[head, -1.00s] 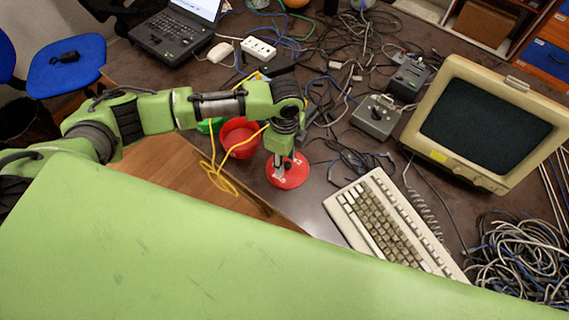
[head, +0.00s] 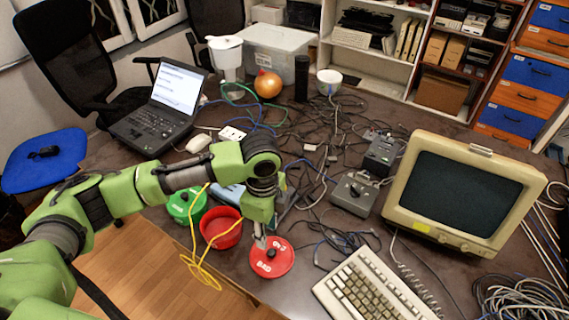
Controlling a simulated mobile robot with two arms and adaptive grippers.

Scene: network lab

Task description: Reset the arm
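My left arm comes in from the left, green with dark joints, bent at the elbow and pointing down. My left gripper (head: 261,242) is at its lower end, right over a round red lid (head: 283,262) with white lettering and a dark knob. The gripper overlaps the upper left part of the lid. Its fingers are small and partly hidden, so I cannot tell whether they are open or touch the lid. A red bowl (head: 221,230) and a green container (head: 186,206) stand just left of it. My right gripper is not in view.
Yellow cable (head: 202,272) hangs by the bowl over the table edge. A keyboard (head: 372,290) and a monitor (head: 462,190) stand to the right. Grey boxes (head: 354,194) and tangled cables lie behind. A laptop (head: 166,108) is at the far left.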

